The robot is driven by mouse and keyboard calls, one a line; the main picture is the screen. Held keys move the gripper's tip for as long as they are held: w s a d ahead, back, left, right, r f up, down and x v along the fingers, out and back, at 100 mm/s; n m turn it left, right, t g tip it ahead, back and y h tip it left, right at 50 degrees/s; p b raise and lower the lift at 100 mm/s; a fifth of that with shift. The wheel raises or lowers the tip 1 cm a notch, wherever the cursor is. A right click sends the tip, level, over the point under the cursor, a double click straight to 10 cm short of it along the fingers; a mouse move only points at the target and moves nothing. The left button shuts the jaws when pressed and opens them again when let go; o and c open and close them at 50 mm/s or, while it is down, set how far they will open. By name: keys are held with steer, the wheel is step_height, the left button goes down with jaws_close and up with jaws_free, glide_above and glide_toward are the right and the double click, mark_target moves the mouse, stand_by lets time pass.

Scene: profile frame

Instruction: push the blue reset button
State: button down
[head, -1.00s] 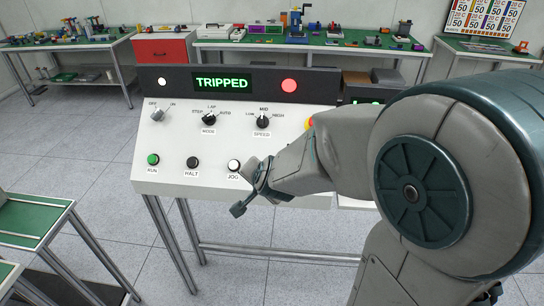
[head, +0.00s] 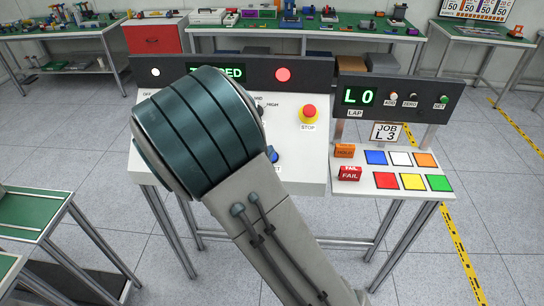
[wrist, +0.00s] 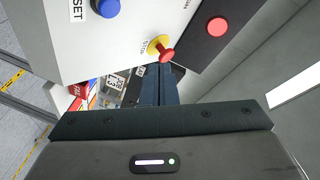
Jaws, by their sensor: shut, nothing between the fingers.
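The blue reset button (head: 272,155) shows on the white sloped panel (head: 310,160), just right of my arm in the head view, with its label partly covered. In the wrist view the blue button (wrist: 106,8) is at the top edge, next to the "SET" part of its label. My gripper's dark fingers (wrist: 157,75) are shut and empty, below and right of the button in that picture and apart from it. My gripper is hidden behind my arm in the head view.
The red stop button (head: 309,112) on its yellow base is right of the blue button; in the wrist view it is just beyond my fingertips. A red lamp (head: 283,75) is above. A second console (head: 400,100) with coloured pads stands at the right.

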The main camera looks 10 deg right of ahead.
steer(key=shift+w+d+f+b, duration=0.3)
steer(key=shift+w+f+b, duration=0.65)
steer(key=shift+f, duration=0.2)
steer(key=shift+w+d+f+b, duration=0.25)
steer(key=shift+w+f+b, duration=0.65)
steer(key=shift+f+b, duration=0.2)
steer(key=shift+w+d+f+b, duration=0.3)
steer(key=shift+w+f+b, duration=0.65)
steer(key=shift+f, duration=0.2)
steer(key=shift+s, duration=0.1)
steer(key=shift+f, duration=0.1)
steer(key=shift+w+d+f+b, duration=0.1)
steer(key=shift+w+f+b, duration=0.15)
steer(key=shift+b, duration=0.35)
steer(key=shift+w+d+f+b, duration=0.1)
steer(key=shift+w+f+b, duration=0.35)
steer(key=shift+b, duration=0.2)
steer(key=shift+s+r, duration=0.1)
steer(key=shift+s+r+p, duration=0.45)
steer(key=shift+s+r, duration=0.15)
steer(key=shift+r, duration=0.1)
